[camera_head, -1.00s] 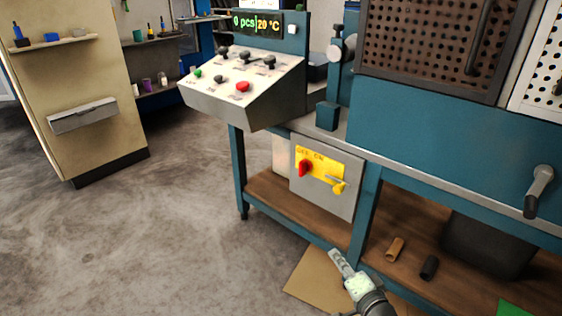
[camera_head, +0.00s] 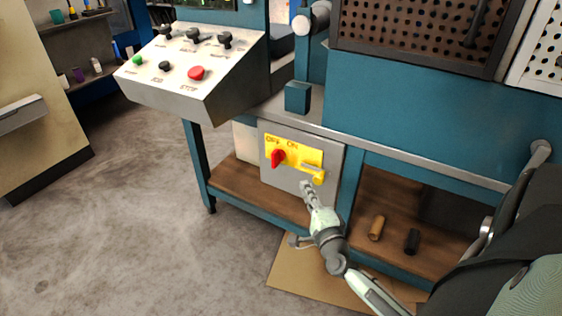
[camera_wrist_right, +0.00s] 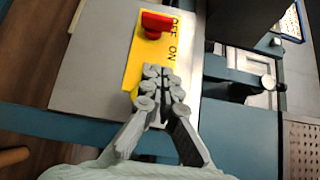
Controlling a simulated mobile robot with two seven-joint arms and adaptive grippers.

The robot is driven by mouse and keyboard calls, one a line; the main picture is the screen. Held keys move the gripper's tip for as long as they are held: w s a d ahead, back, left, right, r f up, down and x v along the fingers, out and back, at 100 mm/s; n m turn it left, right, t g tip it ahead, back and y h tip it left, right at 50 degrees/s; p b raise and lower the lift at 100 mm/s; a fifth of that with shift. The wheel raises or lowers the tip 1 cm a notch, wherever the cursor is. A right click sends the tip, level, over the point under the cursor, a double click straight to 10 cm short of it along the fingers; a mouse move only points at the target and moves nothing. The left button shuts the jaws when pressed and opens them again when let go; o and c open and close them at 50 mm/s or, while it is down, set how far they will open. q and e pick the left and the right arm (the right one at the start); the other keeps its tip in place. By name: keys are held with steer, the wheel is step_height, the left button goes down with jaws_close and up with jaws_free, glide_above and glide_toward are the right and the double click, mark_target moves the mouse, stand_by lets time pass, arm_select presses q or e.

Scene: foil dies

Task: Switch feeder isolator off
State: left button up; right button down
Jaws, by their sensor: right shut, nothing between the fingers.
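The feeder isolator is a grey box (camera_head: 330,160) under the bench top, with a yellow plate (camera_head: 310,157) marked OFF and ON. Its red handle (camera_head: 278,158) sits at the plate's left, beneath the lettering. A yellow tab with a grey piece (camera_head: 317,174) is at the plate's lower right. In the right wrist view the red handle (camera_wrist_right: 154,24) is at the top of the yellow plate (camera_wrist_right: 134,62). My right gripper (camera_head: 306,187) is shut and empty in front of the box, below the plate; its fingertips (camera_wrist_right: 158,72) overlap the plate in the wrist view. My left gripper is not in view.
A sloped control panel (camera_head: 190,85) with knobs and a red button (camera_head: 196,73) stands above left. Brown (camera_head: 377,228) and black (camera_head: 412,241) cylinders lie on the lower wooden shelf. Cardboard (camera_head: 290,268) lies on the floor. Open floor is at left.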

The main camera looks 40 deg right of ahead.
glide_toward(280, 153)
steer(key=w+d, duration=0.1)
steer(key=d, duration=0.2)
steer(key=w, duration=0.2)
steer(key=w+a, duration=0.1)
steer(key=shift+w, duration=0.35)
steer(key=shift+w+a, duration=0.1)
steer(key=shift+w, duration=0.1)
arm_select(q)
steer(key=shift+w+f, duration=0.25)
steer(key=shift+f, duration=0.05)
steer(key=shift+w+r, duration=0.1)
